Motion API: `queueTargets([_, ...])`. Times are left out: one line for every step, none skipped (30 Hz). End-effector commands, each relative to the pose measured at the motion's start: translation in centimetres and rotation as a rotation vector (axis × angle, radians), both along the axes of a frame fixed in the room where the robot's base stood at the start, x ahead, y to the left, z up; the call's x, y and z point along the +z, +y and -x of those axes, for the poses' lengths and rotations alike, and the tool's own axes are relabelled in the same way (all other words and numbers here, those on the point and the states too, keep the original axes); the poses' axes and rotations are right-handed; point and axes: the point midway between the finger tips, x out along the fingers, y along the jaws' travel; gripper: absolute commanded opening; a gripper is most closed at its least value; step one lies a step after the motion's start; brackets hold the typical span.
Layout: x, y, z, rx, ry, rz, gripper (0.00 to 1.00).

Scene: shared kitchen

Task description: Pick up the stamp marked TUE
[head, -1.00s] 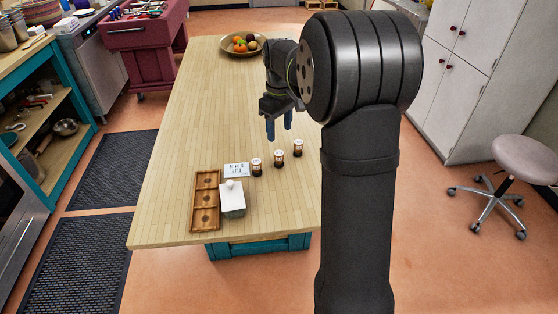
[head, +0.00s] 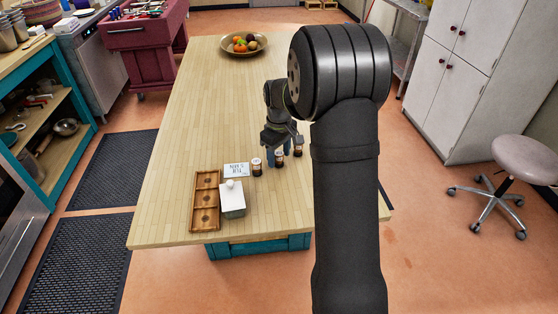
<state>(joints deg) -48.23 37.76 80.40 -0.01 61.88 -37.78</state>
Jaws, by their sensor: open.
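Three small stamps with pale tops and dark lower parts stand upright in a slanting row on the wooden table: a left stamp (head: 257,167), a middle stamp (head: 279,161) and a right stamp (head: 298,151). Their markings are too small to read, so I cannot tell which is TUE. My gripper (head: 278,153) points down, open, with its blue fingers low at the middle stamp. The fingers and hand partly hide that stamp. I cannot tell whether they touch it.
A white card (head: 236,169) with dark lettering lies left of the stamps. A wooden tray (head: 205,174) with three compartments and a white-lidded box (head: 232,197) stand nearer the front edge. A fruit bowl (head: 228,50) sits at the far end. The table's middle is clear.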

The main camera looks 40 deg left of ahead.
Motion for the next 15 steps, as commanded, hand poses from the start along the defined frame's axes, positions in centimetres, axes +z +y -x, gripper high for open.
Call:
queueTargets([0.02, 0.01, -0.01, 0.000, 0.000, 0.000, 0.54])
queueTargets([0.03, 0.01, -0.01, 0.000, 0.000, 0.000, 0.50])
queueTargets([0.04, 0.01, -0.01, 0.000, 0.000, 0.000, 0.42])
queueTargets([0.04, 0.01, -0.01, 0.000, 0.000, 0.000, 0.36])
queueTargets([0.04, 0.01, -0.01, 0.000, 0.000, 0.000, 0.30])
queueTargets([0.05, 0.01, -0.01, 0.000, 0.000, 0.000, 0.22])
queueTargets([0.05, 0.01, -0.01, 0.000, 0.000, 0.000, 0.17])
queueTargets([0.05, 0.01, -0.01, 0.000, 0.000, 0.000, 0.11])
queueTargets([0.06, 0.01, -0.01, 0.000, 0.000, 0.000, 0.04])
queueTargets([0.07, 0.02, -0.02, 0.000, -0.001, -0.001, 0.04])
queueTargets([0.08, 0.02, -0.02, 0.000, -0.001, -0.001, 0.04])
queueTargets([0.08, 0.02, -0.02, 0.000, -0.001, -0.001, 0.04])
queueTargets([0.08, 0.02, -0.02, 0.000, -0.001, -0.001, 0.04])
queueTargets([0.08, 0.02, -0.02, 0.000, -0.001, -0.001, 0.04])
queueTargets([0.09, 0.02, -0.02, 0.000, -0.001, -0.001, 0.04])
